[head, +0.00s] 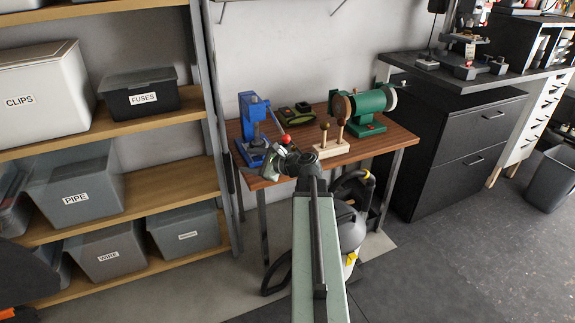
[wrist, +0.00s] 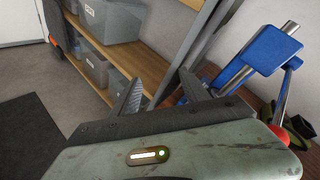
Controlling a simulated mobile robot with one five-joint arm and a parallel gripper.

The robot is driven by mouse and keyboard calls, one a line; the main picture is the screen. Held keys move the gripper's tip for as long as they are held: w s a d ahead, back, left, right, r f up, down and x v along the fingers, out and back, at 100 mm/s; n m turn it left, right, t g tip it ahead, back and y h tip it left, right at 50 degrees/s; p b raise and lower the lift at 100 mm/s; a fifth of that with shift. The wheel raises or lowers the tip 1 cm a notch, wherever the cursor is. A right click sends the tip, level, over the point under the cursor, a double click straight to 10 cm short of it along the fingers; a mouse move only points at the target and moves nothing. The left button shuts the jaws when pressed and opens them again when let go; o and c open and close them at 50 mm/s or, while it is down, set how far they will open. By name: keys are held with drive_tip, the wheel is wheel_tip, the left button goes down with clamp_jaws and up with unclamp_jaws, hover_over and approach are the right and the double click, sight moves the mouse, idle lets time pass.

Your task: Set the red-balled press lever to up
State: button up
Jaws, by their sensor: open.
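The blue press (head: 254,122) stands at the left end of the wooden workbench. Its lever slants down to the right and ends in a red ball (head: 286,139). My gripper (head: 268,158) is at the front left of the bench, just below and left of the ball in the head view. In the wrist view, my gripper's fingers (wrist: 160,92) are spread with nothing between them. The blue press (wrist: 270,50) is on the right there, and the red ball (wrist: 279,134) shows beside the gripper body, partly hidden by it. I cannot tell whether they touch.
A wooden block with upright knobbed levers (head: 331,148) stands right of the ball. A green bench grinder (head: 370,108) is at the bench's right end. A shelf with bins (head: 150,120) stands close on the left. A vacuum cleaner (head: 350,225) is under the bench.

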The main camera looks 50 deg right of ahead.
sight(289, 141)
drive_tip(key=s+d+r+m+t+h+b, duration=0.1)
drive_tip(key=s+d+m+t+h, duration=0.15)
drive_tip(key=s+d+m, duration=0.4)
drive_tip(key=s+d+m+t+h+b, duration=0.1)
drive_tip(key=s+d+m+h+b, duration=0.15)
drive_tip(key=d, duration=0.75)
drive_tip(key=w, duration=0.5)
drive_tip(key=w+p, duration=0.1)
drive_tip(key=w, duration=0.2)
drive_tip(key=shift+w+d+r, duration=0.15)
drive_tip(key=shift+d+r, duration=0.05)
drive_tip(key=shift+d, duration=0.05)
clamp_jaws()
